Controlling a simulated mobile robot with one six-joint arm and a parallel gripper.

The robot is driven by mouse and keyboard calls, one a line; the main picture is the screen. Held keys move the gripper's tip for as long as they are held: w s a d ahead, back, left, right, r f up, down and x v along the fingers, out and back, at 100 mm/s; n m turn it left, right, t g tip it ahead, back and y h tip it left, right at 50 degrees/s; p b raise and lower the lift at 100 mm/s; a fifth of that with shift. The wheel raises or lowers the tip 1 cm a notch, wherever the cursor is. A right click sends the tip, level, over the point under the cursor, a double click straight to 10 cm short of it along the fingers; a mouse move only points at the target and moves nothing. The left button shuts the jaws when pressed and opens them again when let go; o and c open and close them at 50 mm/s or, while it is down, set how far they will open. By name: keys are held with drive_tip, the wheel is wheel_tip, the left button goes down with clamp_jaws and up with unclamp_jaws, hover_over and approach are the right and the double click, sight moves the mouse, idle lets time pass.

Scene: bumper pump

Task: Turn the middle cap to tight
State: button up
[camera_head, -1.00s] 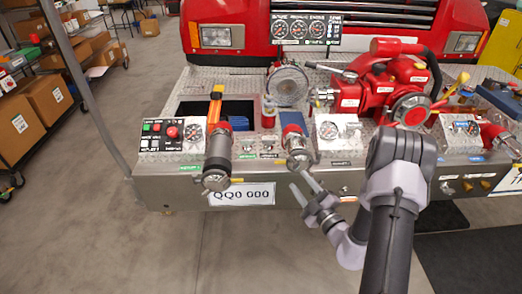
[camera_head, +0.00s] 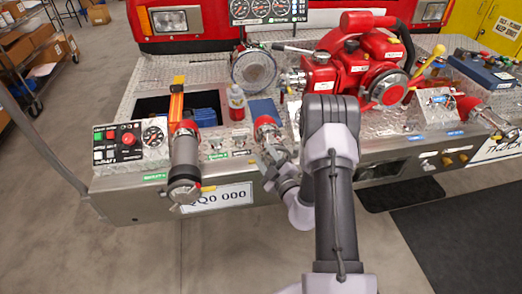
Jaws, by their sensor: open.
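The middle cap is the silver end of the short red-collared pipe (camera_head: 267,127) on the front of the bumper deck, between the left and right pipes. It is largely covered by my gripper (camera_head: 274,158), which is open and right at its front end. Whether the fingers touch the cap or stand on both sides of it is too small to tell. Any tight or loose marking on the cap cannot be read.
The left capped pipe (camera_head: 185,165) juts out left of my gripper, above the number plate (camera_head: 220,198). A red pump (camera_head: 360,68) stands behind right. A right capped pipe (camera_head: 484,115) sits at the far right.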

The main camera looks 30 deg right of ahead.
drive_tip(key=shift+c, duration=0.4)
clamp_jaws()
idle(1.1)
